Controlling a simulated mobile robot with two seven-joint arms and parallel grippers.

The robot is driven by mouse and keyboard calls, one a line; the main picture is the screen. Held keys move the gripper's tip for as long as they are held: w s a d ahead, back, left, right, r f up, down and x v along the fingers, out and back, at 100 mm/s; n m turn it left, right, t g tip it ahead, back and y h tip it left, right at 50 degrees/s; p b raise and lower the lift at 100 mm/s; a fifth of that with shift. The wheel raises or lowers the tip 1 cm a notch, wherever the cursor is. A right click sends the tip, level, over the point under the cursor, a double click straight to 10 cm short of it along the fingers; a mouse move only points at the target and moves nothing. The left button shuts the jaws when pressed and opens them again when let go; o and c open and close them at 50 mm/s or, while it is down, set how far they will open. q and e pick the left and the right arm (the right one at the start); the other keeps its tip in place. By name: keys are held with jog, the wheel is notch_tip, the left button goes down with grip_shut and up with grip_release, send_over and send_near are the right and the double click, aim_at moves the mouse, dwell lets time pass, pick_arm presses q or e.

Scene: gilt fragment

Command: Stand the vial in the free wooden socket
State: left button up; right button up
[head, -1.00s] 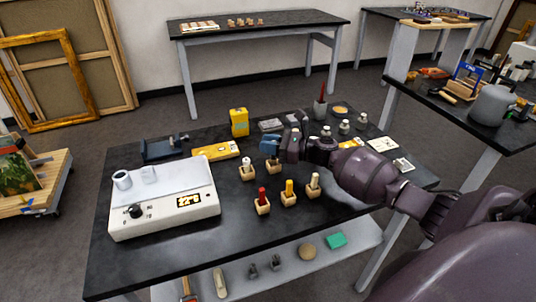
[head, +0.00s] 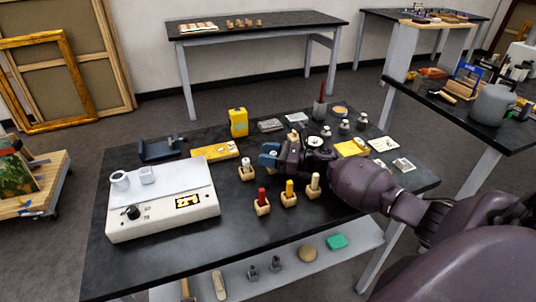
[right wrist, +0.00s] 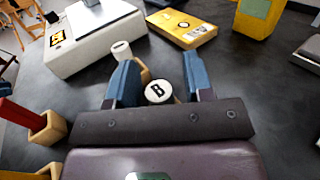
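A white-capped vial marked B (right wrist: 158,92) shows between the fingers of my right gripper (right wrist: 157,66) in the right wrist view, with gaps on both sides of the cap. In the head view the right gripper (head: 269,156) is low over the dark table and hides this vial and whatever is under it. Left of it, another white-capped vial (head: 246,165) stands in a wooden socket (head: 247,174). Red (head: 262,195), yellow (head: 289,187) and cream (head: 314,181) pieces stand in wooden sockets in front. I cannot make out an empty socket. My left gripper is out of view.
A white device with a lit display (head: 165,205) fills the table's left. Small capped bottles (head: 344,126) and a cup with a red tool (head: 319,111) are at the back right. The front of the table is clear.

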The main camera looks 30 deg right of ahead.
jog(key=shift+r, duration=0.25)
jog(key=v, duration=0.6)
jog(key=shift+s+d+f, duration=0.1)
jog(key=shift+s+d, duration=0.15)
jog(key=shift+s, duration=0.05)
jog(key=shift+s+d, duration=0.25)
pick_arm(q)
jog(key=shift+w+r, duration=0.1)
